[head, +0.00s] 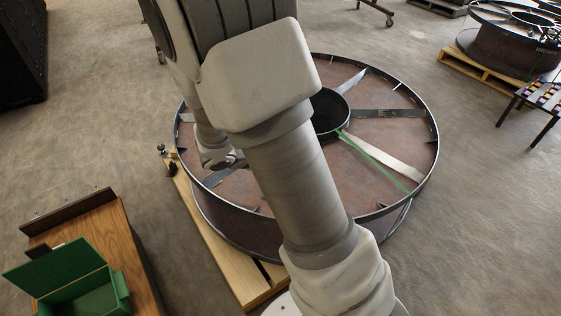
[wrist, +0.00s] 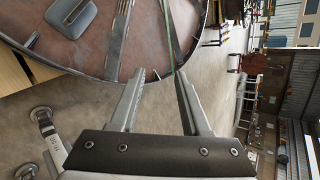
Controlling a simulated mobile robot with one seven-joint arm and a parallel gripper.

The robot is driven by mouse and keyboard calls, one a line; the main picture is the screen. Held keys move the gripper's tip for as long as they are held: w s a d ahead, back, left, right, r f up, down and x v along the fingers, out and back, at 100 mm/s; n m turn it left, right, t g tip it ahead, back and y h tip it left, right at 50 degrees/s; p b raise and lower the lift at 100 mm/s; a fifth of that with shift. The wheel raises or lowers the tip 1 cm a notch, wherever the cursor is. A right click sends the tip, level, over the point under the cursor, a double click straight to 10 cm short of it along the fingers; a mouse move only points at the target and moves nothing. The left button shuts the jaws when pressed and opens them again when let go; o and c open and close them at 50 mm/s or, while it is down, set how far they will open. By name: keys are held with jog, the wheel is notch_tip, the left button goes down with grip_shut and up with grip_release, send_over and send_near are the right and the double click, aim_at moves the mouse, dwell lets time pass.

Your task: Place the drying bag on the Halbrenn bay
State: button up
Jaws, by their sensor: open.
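I cannot make out the drying bag for certain in either view. A grey, rounded, flat-looking thing (wrist: 72,14) shows at the upper left of the wrist view, against the rusty reel; I cannot tell what it is. No label for the Halbrenn bay is readable. In the wrist view my gripper (wrist: 159,78) is open, with nothing between its fingers, and the reel's rim and floor show beyond them. In the head view my arm crosses the middle, and its far end hangs over the left side of the reel, with the fingers not clearly visible.
The large steel reel (head: 395,139) rests on a wooden pallet (head: 214,238), with a green strap (head: 375,159) across it. An open green box (head: 117,285) stands on a wooden cabinet (head: 128,240) at lower left. A small table (head: 518,96) stands at right. Floor between cabinet and reel is clear.

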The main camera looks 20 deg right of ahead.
jog(key=s+a+r+m+y, duration=0.3)
jog(key=s+r+m, duration=0.3)
jog(key=m, duration=0.6)
jog(key=s+a+r+m+t+y, duration=0.1)
jog(key=s+a+r+m+y, duration=0.2)
jog(key=m, duration=0.9)
jog(key=s+a+r+m+t+y, duration=0.1)
jog(key=s+a+r+m+y, duration=0.2)
jog(key=s+r+m, duration=0.6)
jog(key=m, duration=0.2)
jog(key=shift+a+r+m+y, duration=0.15)
jog(key=shift+r+m+y, duration=0.05)
jog(key=shift+m+y, duration=0.2)
notch_tip(320, 180, up, 20)
jog(key=p, duration=2)
jog(key=shift+a+f, duration=0.15)
